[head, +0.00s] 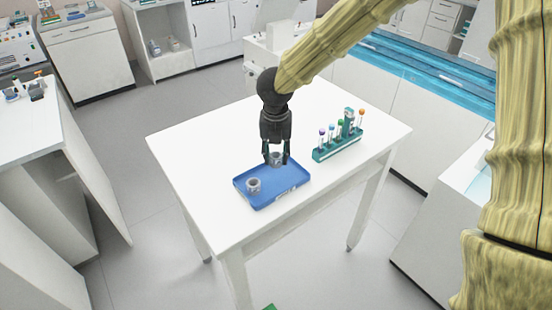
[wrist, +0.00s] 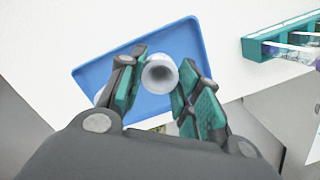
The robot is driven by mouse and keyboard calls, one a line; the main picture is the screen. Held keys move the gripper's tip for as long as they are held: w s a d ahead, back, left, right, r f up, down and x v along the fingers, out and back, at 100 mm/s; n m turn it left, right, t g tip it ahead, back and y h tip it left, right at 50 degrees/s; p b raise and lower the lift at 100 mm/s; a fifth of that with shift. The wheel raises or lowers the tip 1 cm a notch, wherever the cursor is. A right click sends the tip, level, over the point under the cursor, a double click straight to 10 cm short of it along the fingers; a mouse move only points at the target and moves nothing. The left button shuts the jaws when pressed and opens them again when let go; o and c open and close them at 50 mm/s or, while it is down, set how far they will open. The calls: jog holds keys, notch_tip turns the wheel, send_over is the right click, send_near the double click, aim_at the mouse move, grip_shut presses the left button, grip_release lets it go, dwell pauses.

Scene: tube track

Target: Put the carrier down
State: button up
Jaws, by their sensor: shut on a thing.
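My gripper (head: 275,155) is over the back right part of a blue tray (head: 268,199) on the white table. It is shut on a grey, round, hollow carrier (head: 276,160). In the wrist view the carrier (wrist: 160,73) sits between the two teal-padded fingers, its round opening facing the camera. The blue tray (wrist: 185,35) is below it. I cannot tell whether the carrier's base touches the tray. A second grey carrier (head: 253,185) stands in the left part of the tray; in the wrist view it is mostly hidden behind the left finger.
A green rack (head: 338,146) with several colour-capped tubes stands on the table right of the tray. The white tabletop (head: 190,140) is clear to the left and behind. The tray has a low raised rim. Benches and cabinets stand around the table.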

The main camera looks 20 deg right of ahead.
aim_at(276, 162)
jog(key=shift+f+p, duration=0.5)
jog(key=shift+f, duration=1.15)
jog(key=shift+f, duration=0.1)
jog(key=o, duration=0.8)
jog(key=r, duration=0.4)
jog(key=s+r+b, duration=0.1)
jog(key=r, duration=0.3)
jog(key=r+b, duration=0.1)
jog(key=r, duration=0.3)
jog(key=shift+s+a+r, duration=0.1)
jog(key=shift+s+a, duration=0.1)
jog(key=shift+a, duration=0.05)
